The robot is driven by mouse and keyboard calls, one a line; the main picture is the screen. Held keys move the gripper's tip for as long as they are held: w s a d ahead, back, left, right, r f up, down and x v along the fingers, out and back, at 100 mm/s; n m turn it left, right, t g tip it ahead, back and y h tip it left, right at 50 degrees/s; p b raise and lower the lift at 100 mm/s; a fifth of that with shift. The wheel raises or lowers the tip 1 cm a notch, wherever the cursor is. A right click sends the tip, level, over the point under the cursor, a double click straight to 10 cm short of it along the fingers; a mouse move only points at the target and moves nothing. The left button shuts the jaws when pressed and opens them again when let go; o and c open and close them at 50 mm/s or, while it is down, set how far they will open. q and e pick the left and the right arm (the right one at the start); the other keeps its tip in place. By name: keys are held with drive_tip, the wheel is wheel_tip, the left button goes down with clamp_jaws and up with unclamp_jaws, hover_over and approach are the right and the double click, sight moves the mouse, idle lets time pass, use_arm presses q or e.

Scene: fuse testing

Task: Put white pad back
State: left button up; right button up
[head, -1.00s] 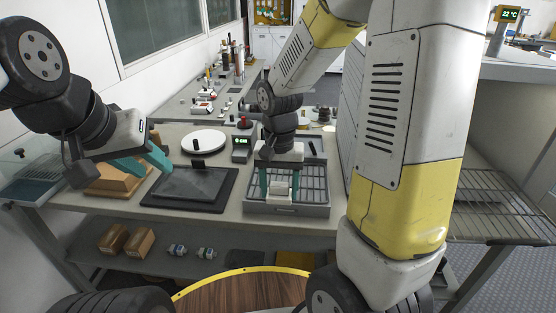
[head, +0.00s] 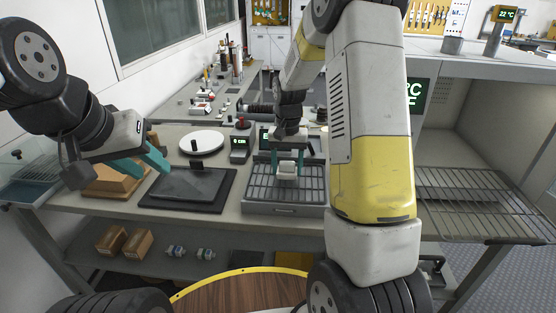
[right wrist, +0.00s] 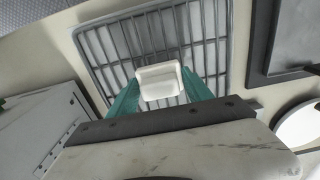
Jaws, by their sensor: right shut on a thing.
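The white pad (head: 287,168) is a small white block between the teal fingers of my right gripper (head: 287,164). My right gripper is shut on it and holds it above the grey wire-rack tray (head: 284,209). In the right wrist view the white pad (right wrist: 159,82) sits between the fingertips (right wrist: 160,88), with the rack's bars (right wrist: 110,45) beyond it. My left gripper (head: 145,164) is open and empty, above and to the left of a black square plate (head: 224,196).
A round white disc (head: 201,141) and a small green-lit display (head: 240,143) stand behind the black plate. A wooden block (head: 112,181) is at the left. An open chamber (head: 440,115) with a wire shelf (head: 475,200) stands at the right.

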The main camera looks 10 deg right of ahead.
drive_tip(key=shift+f, duration=0.55)
drive_tip(key=shift+f, duration=0.15)
drive_tip(key=o, duration=1.3)
